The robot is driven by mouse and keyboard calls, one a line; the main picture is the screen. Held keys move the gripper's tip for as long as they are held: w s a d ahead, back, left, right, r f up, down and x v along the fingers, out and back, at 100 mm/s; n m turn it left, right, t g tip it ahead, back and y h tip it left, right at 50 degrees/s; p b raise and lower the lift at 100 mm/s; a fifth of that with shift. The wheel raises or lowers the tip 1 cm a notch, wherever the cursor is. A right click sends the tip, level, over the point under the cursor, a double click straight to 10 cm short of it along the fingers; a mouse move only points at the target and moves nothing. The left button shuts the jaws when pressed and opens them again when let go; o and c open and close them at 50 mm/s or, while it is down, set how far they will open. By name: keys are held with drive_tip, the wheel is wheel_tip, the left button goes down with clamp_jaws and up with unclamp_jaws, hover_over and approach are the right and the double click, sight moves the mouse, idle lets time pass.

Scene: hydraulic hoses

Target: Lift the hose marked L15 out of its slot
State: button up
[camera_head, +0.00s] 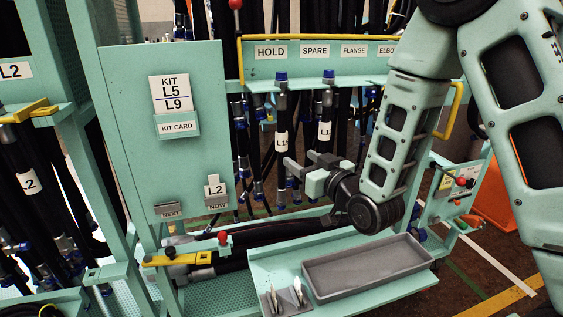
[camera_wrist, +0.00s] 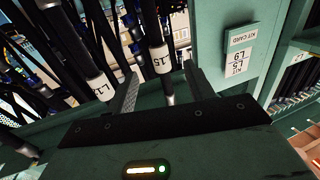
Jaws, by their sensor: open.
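The hose marked L15 (camera_wrist: 160,60) hangs upright in the wrist view, its white label upside down. In the head view I take it to be the hose under the HOLD sign (camera_head: 282,142), with a blue cap at its top; only part of its label reads there. My gripper (camera_head: 290,174) is open beside the lower part of this hose, below the label. In the wrist view the hose lies between the two fingers (camera_wrist: 161,88); whether it is inside the jaws or just beyond the tips I cannot tell.
Another labelled hose (camera_head: 325,131) hangs close by under SPARE; it also shows left of my fingers in the wrist view (camera_wrist: 102,87). The kit card panel (camera_head: 125,135) stands to the left. A grey tray (camera_head: 415,262) lies below, beside hoses with a yellow clamp (camera_head: 175,259).

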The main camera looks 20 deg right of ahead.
sight(285, 148)
drive_tip(key=shift+f+b, duration=0.2)
drive_tip(key=shift+b, duration=0.65)
drive_tip(key=x, duration=0.1)
drive_tip(key=p+x, duration=0.2)
drive_tip(key=x, duration=0.1)
drive_tip(key=shift+s+r, duration=0.1)
drive_tip(key=shift+r, duration=0.2)
drive_tip(key=shift+p+x, duration=1.05)
drive_tip(key=shift+x, duration=2.1)
drive_tip(key=shift+f, duration=0.15)
clamp_jaws()
